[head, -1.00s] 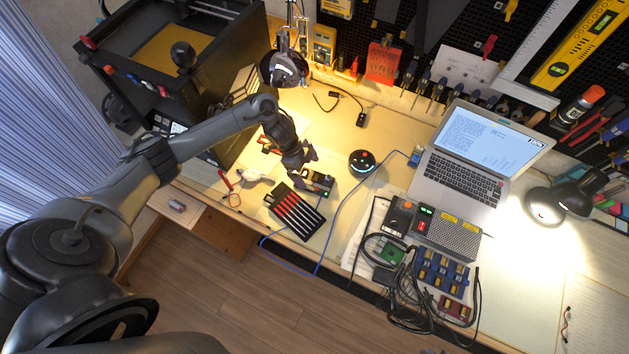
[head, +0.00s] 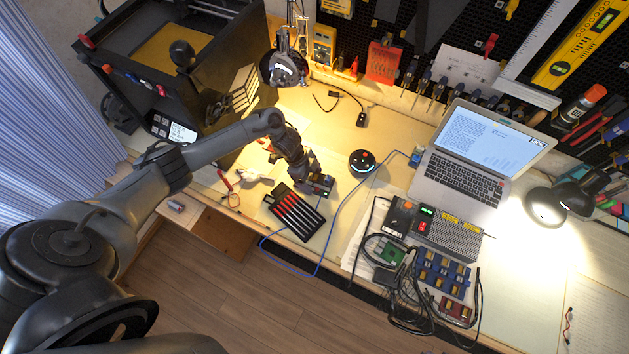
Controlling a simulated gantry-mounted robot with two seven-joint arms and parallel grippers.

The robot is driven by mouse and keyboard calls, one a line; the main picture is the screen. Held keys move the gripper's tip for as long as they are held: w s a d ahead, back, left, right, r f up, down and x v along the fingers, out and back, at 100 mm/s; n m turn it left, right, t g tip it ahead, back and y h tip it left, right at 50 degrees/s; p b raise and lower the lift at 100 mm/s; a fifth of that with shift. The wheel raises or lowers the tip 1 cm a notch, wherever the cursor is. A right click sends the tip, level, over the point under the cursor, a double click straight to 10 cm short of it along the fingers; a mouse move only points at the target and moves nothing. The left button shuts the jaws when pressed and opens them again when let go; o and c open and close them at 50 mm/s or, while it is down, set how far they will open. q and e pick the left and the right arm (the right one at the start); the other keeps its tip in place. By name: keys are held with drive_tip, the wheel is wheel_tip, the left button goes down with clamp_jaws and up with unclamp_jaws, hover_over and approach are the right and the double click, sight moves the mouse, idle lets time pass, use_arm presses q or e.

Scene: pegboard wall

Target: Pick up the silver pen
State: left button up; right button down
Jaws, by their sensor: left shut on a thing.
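My left gripper (head: 306,178) is low over the wooden bench, left of the middle of the head view. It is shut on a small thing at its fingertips. The fingers and the low resolution hide that thing, so I cannot tell whether it is the silver pen. I cannot make out the silver pen anywhere else. The fingertips are right beside a small dark device (head: 324,187) and just above a black case of slim red-and-silver tools (head: 295,212). My right gripper is not in view.
A round black speaker (head: 362,161) stands right of the gripper, with a blue cable (head: 337,222) running past it. Red-handled pliers (head: 225,181) lie to the left. A laptop (head: 463,172) and electronics boxes (head: 437,228) fill the right. A lamp head (head: 283,68) hangs behind.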

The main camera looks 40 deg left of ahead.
use_arm(q)
drive_tip(key=shift+c, duration=0.7)
drive_tip(key=shift+r, duration=0.2)
